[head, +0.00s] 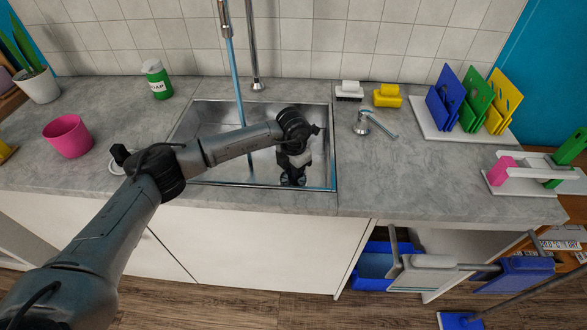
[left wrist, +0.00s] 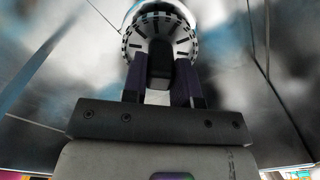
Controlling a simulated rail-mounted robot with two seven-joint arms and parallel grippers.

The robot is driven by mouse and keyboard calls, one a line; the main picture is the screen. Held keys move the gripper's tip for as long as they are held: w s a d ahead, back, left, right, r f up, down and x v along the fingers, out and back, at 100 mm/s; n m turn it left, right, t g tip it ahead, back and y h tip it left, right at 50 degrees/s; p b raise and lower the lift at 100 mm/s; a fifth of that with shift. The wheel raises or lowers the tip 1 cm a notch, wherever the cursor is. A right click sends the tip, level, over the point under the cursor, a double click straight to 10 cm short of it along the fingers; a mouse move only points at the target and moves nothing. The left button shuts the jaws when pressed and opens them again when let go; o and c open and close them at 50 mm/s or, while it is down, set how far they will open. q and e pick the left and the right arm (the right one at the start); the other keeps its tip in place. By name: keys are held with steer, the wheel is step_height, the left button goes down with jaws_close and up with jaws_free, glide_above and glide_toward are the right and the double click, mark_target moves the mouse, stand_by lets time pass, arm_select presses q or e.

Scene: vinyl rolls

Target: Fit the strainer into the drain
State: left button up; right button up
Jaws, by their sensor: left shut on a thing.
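The strainer (left wrist: 160,22) is a round metal piece with dark slots, at the top centre of the left wrist view. My left gripper (left wrist: 160,85) is shut on its middle part. In the head view my left gripper (head: 293,172) points down into the steel sink (head: 205,112), near its front right part. A small part of the strainer (head: 293,181) shows below the fingers, close to the sink floor. The drain is hidden by the gripper and strainer, so I cannot tell whether the strainer sits in it. My right gripper is not in view.
A blue stream (head: 238,90) falls from the tap into the sink, behind my left arm. A yellow sponge (head: 387,96), a metal handled item (head: 368,121) and a board rack (head: 430,127) are right.

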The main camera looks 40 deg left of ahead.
arm_select(q)
steer(key=shift+f+b, duration=0.3)
steer(key=shift+f, duration=0.3)
stand_by(0.4)
stand_by(0.7)
steer(key=shift+f, duration=0.25)
stand_by(0.6)
stand_by(0.6)
steer(key=shift+f, duration=0.3)
stand_by(0.5)
steer(key=shift+f, duration=0.25)
stand_by(0.3)
steer(key=o, duration=0.8)
steer(key=shift+s, duration=0.1)
steer(key=o, duration=0.7)
steer(key=shift+r, duration=0.15)
